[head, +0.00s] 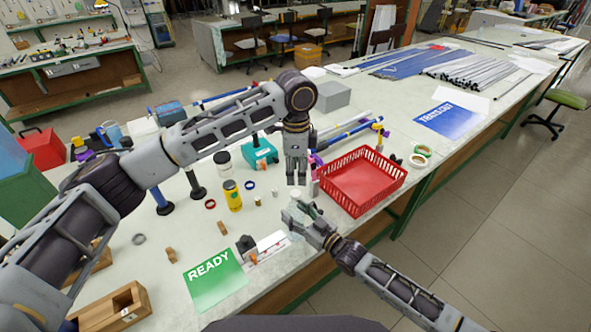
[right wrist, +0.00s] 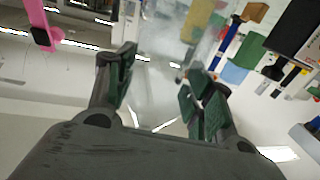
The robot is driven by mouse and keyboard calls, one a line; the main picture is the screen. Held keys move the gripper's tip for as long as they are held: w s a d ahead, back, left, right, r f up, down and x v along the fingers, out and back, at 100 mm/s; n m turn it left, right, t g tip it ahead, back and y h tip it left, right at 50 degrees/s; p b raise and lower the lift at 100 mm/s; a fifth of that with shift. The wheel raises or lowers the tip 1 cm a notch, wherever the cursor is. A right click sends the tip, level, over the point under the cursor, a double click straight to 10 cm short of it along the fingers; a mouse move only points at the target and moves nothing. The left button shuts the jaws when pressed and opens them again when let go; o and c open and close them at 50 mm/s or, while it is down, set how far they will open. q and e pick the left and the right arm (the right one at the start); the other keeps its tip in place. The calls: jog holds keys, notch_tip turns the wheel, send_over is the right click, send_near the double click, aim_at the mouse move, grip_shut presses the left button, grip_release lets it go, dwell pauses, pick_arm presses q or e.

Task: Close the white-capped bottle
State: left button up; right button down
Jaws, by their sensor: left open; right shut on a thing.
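A clear, see-through bottle (right wrist: 165,45) stands between the fingers of my right gripper (head: 301,213), whose jaws are shut on it; the right wrist view also shows my right gripper (right wrist: 160,78). In the head view the bottle is mostly hidden by the fingers, with a pale patch at its top (head: 295,194). I cannot tell whether that is the white cap or how it sits. My left gripper (head: 296,181) points straight down just above this spot. Its jaws are open, and I see nothing held in them.
A red basket (head: 378,172) stands close at the right. A yellow jar (head: 232,196) and a dark-lidded clear jar (head: 223,161) stand at the left. A green READY sheet (head: 214,281) lies near the front edge, with a small sign (head: 266,249) beside it.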

pick_arm(q)
jog(key=n, duration=0.8)
jog(key=shift+a, duration=0.1)
jog(key=n, duration=0.3)
jog(key=shift+n, duration=0.4)
jog(key=n, duration=0.3)
jog(key=shift+s+n, duration=0.1)
jog(key=shift+n, duration=0.3)
jog(key=n, duration=0.4)
jog(key=shift+a, duration=0.1)
jog(key=n, duration=1.1)
jog(key=shift+f, duration=0.1)
